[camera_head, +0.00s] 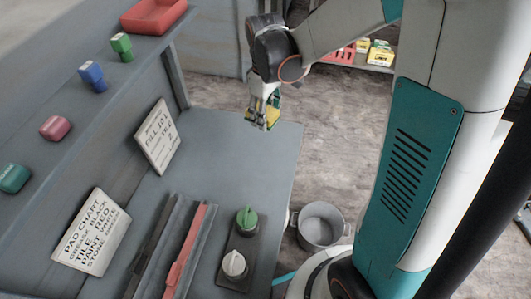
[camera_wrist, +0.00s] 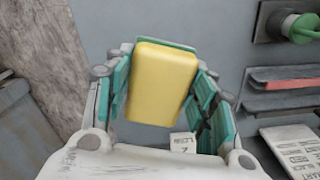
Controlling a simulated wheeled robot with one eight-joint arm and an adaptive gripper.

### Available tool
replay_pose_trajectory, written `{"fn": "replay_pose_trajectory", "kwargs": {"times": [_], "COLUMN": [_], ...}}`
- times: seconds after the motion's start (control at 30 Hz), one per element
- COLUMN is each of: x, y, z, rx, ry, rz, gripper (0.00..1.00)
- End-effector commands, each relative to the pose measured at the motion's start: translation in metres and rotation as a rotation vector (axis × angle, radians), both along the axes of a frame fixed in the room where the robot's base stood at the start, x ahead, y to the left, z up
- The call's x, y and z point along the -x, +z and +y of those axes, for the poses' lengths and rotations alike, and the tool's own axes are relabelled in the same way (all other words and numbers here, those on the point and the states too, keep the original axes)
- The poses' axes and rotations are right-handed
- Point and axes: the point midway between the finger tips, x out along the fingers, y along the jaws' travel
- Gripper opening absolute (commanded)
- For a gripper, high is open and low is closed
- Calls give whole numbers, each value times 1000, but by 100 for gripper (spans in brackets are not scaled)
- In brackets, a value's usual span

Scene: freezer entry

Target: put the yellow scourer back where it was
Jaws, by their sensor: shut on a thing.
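The yellow scourer (camera_wrist: 160,84) has a green layer along its edge. It sits between the teal-padded fingers of my gripper (camera_wrist: 165,95) in the wrist view. In the head view my gripper (camera_head: 263,117) hangs above the far right corner of the grey bench (camera_head: 220,150), fingers down, with a bit of the yellow and green scourer (camera_head: 274,112) showing beside them. The gripper is shut on the scourer, which appears clear of the bench.
Red tray (camera_head: 153,14) and coloured blocks, including a blue one (camera_head: 92,76), stand on the left ledge. Signs (camera_head: 92,231) lean on the bench near a red bar (camera_head: 187,250) and knobs (camera_head: 246,217). A bucket (camera_head: 321,225) is on the floor. A low shelf (camera_head: 375,66) holds yellow items.

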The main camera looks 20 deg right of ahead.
Motion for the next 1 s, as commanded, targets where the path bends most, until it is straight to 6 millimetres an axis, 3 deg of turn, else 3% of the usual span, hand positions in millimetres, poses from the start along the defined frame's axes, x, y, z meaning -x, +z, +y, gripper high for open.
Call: {"fn": "replay_pose_trajectory", "kwargs": {"times": [0.2,0.37,0.8,1.0], "x": [11,13,12,13], "y": [18,9,-96,-131], "z": [-2,-2,-2,-2], "rx": [-1,-3,-3,-3], "ry": [263,326,327,327], "rz": [4,5,5,5], "gripper": [29,29,29,29]}}
